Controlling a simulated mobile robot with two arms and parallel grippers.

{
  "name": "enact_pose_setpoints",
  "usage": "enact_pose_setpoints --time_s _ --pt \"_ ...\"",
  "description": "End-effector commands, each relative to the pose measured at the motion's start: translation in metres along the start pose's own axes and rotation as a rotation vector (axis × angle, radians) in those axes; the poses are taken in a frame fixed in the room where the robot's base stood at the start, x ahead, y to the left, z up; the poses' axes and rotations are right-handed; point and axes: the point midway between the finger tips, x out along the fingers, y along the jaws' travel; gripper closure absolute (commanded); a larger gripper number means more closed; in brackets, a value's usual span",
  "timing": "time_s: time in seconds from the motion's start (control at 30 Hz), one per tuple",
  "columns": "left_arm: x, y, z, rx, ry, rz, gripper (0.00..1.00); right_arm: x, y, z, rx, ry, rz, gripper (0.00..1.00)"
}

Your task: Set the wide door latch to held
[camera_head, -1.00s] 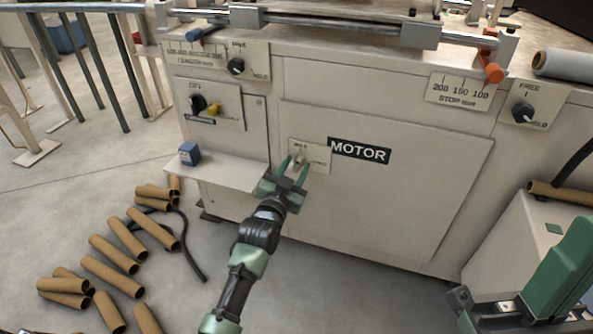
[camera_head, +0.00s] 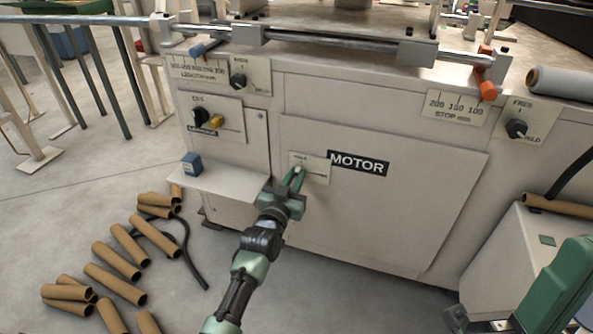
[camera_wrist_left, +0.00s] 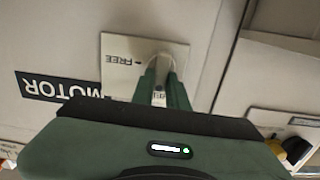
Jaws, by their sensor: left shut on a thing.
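The wide door (camera_head: 400,205) is the large pale panel with the black MOTOR label (camera_head: 358,163) on the machine front. Its latch plate (camera_head: 319,170) is left of the label, and it also shows in the left wrist view (camera_wrist_left: 122,70), where the word FREE is legible. My left gripper (camera_head: 297,177) is at this plate, its two green fingers shut on the latch knob. In the left wrist view the fingers (camera_wrist_left: 161,85) hide most of the knob, so its setting cannot be told.
Other dials (camera_head: 239,81) (camera_head: 517,129) sit along the machine's upper front. Cardboard tubes (camera_head: 115,260) lie on the floor at left. A pale box (camera_head: 510,265) stands at right.

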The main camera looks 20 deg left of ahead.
Motion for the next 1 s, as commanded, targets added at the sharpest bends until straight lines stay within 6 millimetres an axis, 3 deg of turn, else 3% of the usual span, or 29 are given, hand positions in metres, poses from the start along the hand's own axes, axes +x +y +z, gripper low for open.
enact_pose_setpoints --time_s 0.33,0.37,0.4,0.43,0.77,1.0 --pt "0.0 0.0 0.0 -0.034 0.001 0.0 1.0 0.003 0.0 -0.001 0.0 0.002 -0.001 1.0" --pt "0.0 0.0 0.0 -0.034 0.001 0.0 0.77 0.003 0.0 -0.001 0.0 0.002 -0.001 1.0" --pt "0.0 0.0 0.0 -0.034 0.001 0.0 0.66 0.003 0.0 -0.001 0.0 0.002 -0.001 1.0" --pt "0.0 0.0 0.0 -0.034 0.001 0.0 0.64 0.003 0.0 -0.001 0.0 0.002 -0.001 1.0" --pt "-0.002 0.0 0.0 -0.032 0.0 0.0 0.64 0.005 0.0 -0.001 0.001 0.002 -0.001 1.0" --pt "-0.033 -0.001 -0.001 -0.031 -0.001 0.0 0.64 0.02 0.0 -0.002 0.0 -0.008 -0.002 1.0"
